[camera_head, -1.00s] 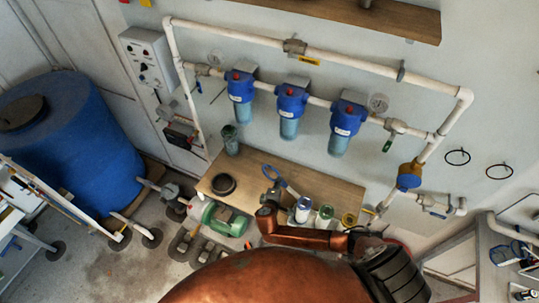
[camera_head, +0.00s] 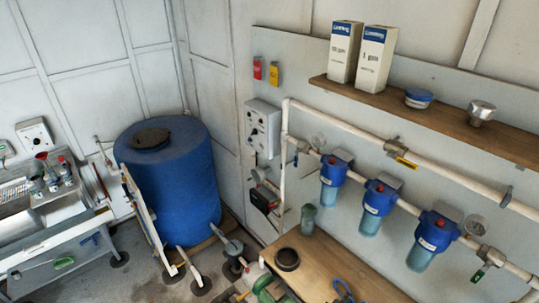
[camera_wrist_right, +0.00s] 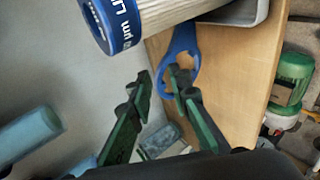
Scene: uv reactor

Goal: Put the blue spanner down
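The blue spanner (camera_wrist_right: 187,38) shows in the right wrist view with its ring end beside and partly behind the right-hand fingertip. It appears to rest on the wooden bench (camera_wrist_right: 228,90). My right gripper (camera_wrist_right: 160,82) is open, its two dark green-padded fingers spread apart with a gap between them. I cannot tell whether the right-hand finger touches the spanner. In the head view only part of the blue spanner (camera_head: 342,290) shows at the bottom edge, on the bench (camera_head: 325,262). My left gripper is in neither view.
A white filter with a blue cap (camera_wrist_right: 112,22) is close above the fingers in the wrist view. A green pump (camera_head: 272,288) stands left of the bench. A dark ring (camera_head: 287,259) and a greenish cup (camera_head: 308,219) stand on the bench. Blue filter housings (camera_head: 378,197) hang above it.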

